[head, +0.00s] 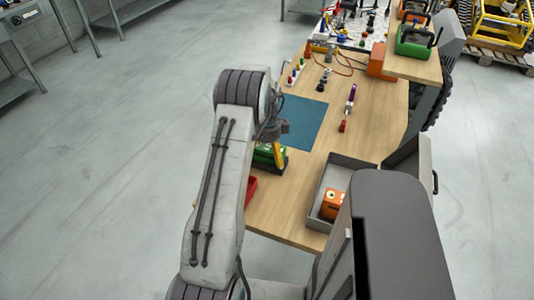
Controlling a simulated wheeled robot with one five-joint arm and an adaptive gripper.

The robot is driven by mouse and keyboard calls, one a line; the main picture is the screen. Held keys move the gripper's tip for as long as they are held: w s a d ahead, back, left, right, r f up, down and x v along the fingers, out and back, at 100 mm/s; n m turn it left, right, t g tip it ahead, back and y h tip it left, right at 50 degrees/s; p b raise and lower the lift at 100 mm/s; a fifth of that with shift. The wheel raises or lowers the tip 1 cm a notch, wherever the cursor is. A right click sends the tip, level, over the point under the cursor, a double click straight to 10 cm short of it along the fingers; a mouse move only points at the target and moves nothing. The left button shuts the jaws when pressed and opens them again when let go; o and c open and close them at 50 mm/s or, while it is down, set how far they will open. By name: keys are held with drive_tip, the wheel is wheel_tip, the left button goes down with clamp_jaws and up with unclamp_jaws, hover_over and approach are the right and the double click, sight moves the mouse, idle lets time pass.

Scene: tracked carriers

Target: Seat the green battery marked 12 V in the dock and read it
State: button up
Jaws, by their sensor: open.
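A green block with a dark handle (413,40) sits on the raised wooden shelf at the upper right; it looks like a battery, and its marking is too small to read. Another green block with a dark base (269,157) stands on the workbench, partly hidden behind my arm. I cannot tell whether it is a battery or part of the dock. My gripper (279,152) is open and points down right at this second green block; I cannot tell whether they touch. No dock can be clearly made out.
The wooden bench (288,212) carries a blue mat (303,122), a grey tray (322,183) holding an orange block (332,204), a red bin (251,187), and several small coloured parts. An orange box (380,62) stands beside the shelf.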

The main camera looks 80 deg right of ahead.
wheel_tip(320, 180, up, 12)
drive_tip(key=shift+r, duration=0.15)
idle(0.5)
drive_tip(key=w+a+r+n+t+h, duration=0.1)
drive_tip(key=w+a+r+n, duration=0.4)
drive_tip(key=w+a+n, duration=0.6)
drive_tip(key=w+a+r+n, duration=0.55)
drive_tip(key=w+a, duration=0.35)
drive_tip(key=w, duration=0.5)
drive_tip(key=w+a+r+n+t, duration=0.2)
drive_tip(key=a+n, duration=1)
drive_tip(key=a, duration=0.8)
drive_tip(key=s+a+f+n+y, duration=0.1)
drive_tip(key=s+a+f+n, duration=0.2)
drive_tip(key=s+a+n, duration=0.4)
drive_tip(key=a+n, duration=0.3)
drive_tip(key=a, duration=0.1)
drive_tip(key=shift+t, duration=0.4)
